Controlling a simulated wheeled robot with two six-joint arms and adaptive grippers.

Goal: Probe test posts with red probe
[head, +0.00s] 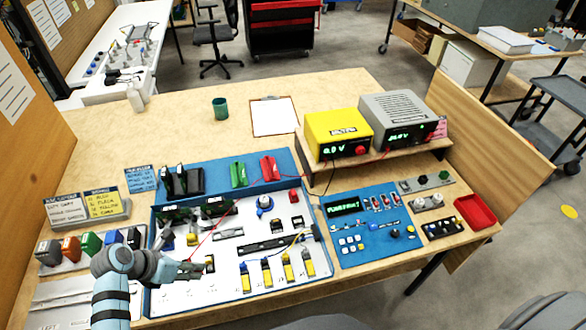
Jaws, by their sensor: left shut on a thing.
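My left gripper (193,269) comes in from the lower left over the white board (222,285) in the blue tray. It is shut on the red probe, which is mostly hidden by the fingers. A thin red lead (205,234) runs up and right from the gripper. A small dark part (209,264) is beside the fingertips; I cannot tell if the probe touches it. The test posts are too small to make out surely. A red holder (269,168) and a green holder (238,174) stand on the blue mat behind the tray. My right gripper is not in view.
The yellow meter (338,134) reads about 0.0 V beside a grey supply (397,117) on a wooden shelf. A blue panel (366,228) lies right of the tray, with a red bin (475,211) beyond. Coloured blocks (71,249) stand at left. The table's back is mostly clear.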

